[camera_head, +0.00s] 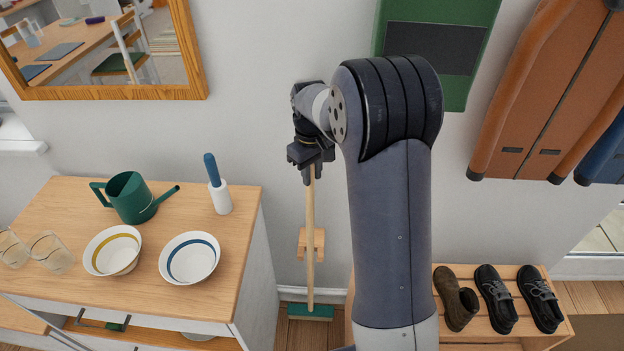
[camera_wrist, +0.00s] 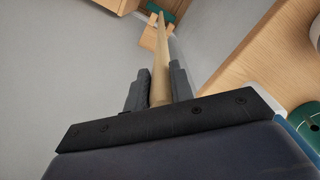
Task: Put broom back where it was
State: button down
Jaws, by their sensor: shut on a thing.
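The broom (camera_head: 310,225) has a pale wooden handle and a green head (camera_head: 310,312). It stands close to upright by the wall, with its head low near the floor; I cannot tell whether it touches. My gripper (camera_head: 311,172) is shut on the upper end of the handle. In the wrist view the handle (camera_wrist: 160,62) runs between the two dark fingers of my gripper (camera_wrist: 158,88) toward the green head (camera_wrist: 161,15). A small wooden wall holder (camera_head: 312,243) is at the handle's mid-length; whether the handle sits in it or in front of it is unclear.
A wooden-topped cabinet (camera_head: 245,215) stands left of the broom, bearing a green watering can (camera_head: 132,198), two bowls (camera_head: 190,258), glasses and a blue-handled brush (camera_head: 217,185). A shoe rack (camera_head: 558,318) with shoes stands right. Coats (camera_head: 545,85) hang above it.

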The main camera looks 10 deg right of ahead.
aim_at(312, 182)
jog(key=shift+w+f+p, duration=0.2)
jog(key=shift+f+p, duration=0.3)
jog(key=shift+f, duration=1.15)
jog(key=shift+f, duration=0.2)
jog(key=c, duration=1.2)
grip_release()
jog(key=shift+c, duration=0.2)
notch_tip(312, 182, up, 12)
jog(key=shift+w+r+b, duration=0.1)
jog(key=shift+r+b, duration=0.15)
jog(key=shift+b, duration=0.35)
